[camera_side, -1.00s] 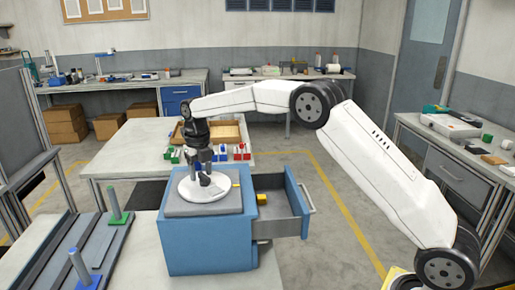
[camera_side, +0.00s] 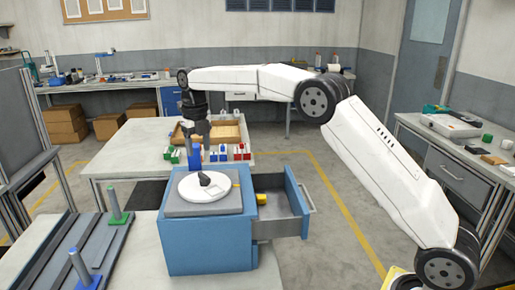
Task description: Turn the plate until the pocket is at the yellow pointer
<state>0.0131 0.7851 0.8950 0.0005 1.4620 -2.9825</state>
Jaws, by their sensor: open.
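The round white plate (camera_side: 196,193) lies flat on a grey square top (camera_side: 176,208) on the blue cabinet. A dark grey shape (camera_side: 205,180) shows near the plate's middle; I cannot tell whether it is the pocket or a knob. A small pale yellowish mark (camera_side: 236,185) at the plate's right edge may be the pointer. A blue upright piece (camera_side: 195,158) shows at the plate's back left; its base is unclear. My gripper (camera_side: 197,140) is open, pointing down above the plate's back edge, just over the blue piece.
The cabinet's drawer (camera_side: 290,226) is open to the right, with a yellow block (camera_side: 262,198) inside. A wooden tray (camera_side: 228,133) and several small coloured pieces are on the table behind.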

